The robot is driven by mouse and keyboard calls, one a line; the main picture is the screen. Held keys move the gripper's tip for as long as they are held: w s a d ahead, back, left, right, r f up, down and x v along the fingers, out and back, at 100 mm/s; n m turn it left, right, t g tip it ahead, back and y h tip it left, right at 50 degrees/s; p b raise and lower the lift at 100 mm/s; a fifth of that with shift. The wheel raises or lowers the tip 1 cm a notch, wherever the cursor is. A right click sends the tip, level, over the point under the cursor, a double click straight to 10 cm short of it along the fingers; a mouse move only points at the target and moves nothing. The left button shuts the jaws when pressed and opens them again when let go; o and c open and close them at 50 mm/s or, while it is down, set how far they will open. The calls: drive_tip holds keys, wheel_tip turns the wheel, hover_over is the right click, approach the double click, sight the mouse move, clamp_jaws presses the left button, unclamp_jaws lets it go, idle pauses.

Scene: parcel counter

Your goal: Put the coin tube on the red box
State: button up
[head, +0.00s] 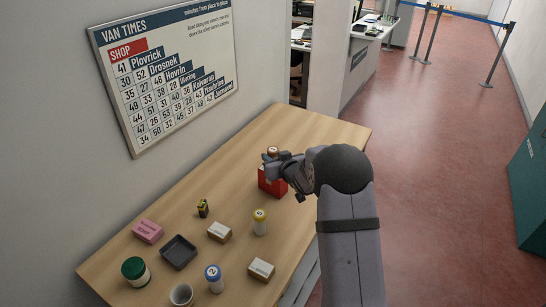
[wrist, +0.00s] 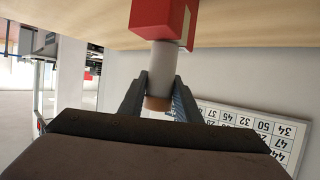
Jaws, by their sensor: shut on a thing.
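The coin tube, a pale cylinder with an orange-brown cap (head: 272,150), is upright between the fingers of my gripper (head: 274,164). In the wrist view, which is upside down, my gripper (wrist: 160,88) is shut on the tube's pale body (wrist: 162,62), with the brown cap end between the fingers. The red box (head: 270,183) stands on the counter right below the gripper, partly hidden by it. In the wrist view the tube's lower end meets the red box (wrist: 152,14) in the picture. I cannot tell whether they touch or a small gap is left.
On the wooden counter (head: 310,140) nearer me stand a yellow-capped tube (head: 260,222), a blue-capped tube (head: 214,279), a green jar (head: 135,270), a cup (head: 181,294), a dark tray (head: 179,252), a pink box (head: 148,230) and small cartons (head: 219,231). The counter's far end is clear.

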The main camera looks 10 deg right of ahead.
drive_tip(key=shift+f, duration=0.1)
drive_tip(key=shift+f, duration=0.15)
drive_tip(key=o, duration=1.2)
drive_tip(key=shift+c, duration=0.2)
drive_tip(key=shift+r, duration=0.25)
drive_tip(key=b+v, duration=0.2)
drive_tip(key=v, duration=1)
drive_tip(key=shift+b, duration=0.35)
drive_tip(key=shift+r, duration=0.1)
